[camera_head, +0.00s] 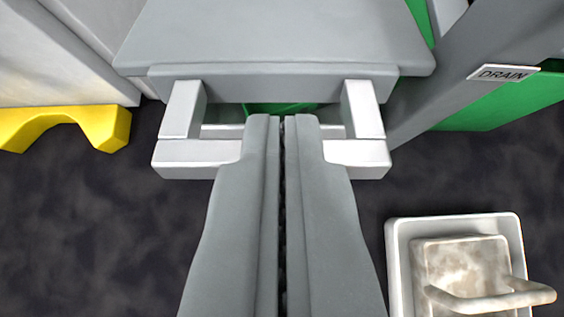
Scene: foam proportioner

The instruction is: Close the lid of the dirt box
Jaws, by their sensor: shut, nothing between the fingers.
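My gripper (283,118) is in the middle of the camera view, its two long grey fingers side by side, shut and empty. The fingertips overlap the middle of a light grey U-shaped handle (190,158) and hide part of its crossbar. I cannot tell whether they touch it. The handle sticks out from the front of a grey box-like part with a flat grey top panel (275,35), which looks like the dirt box and its lid. A narrow green strip (262,106) shows below the panel's front edge. How far open the lid is, I cannot tell.
A whitish tray (395,265) with a stained block and loop handle (490,300) lies at the lower right. A grey sloping part with a "DRAIN" label (504,73) is at the upper right. A yellow piece (105,127) is at the left. Dark floor is clear at lower left.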

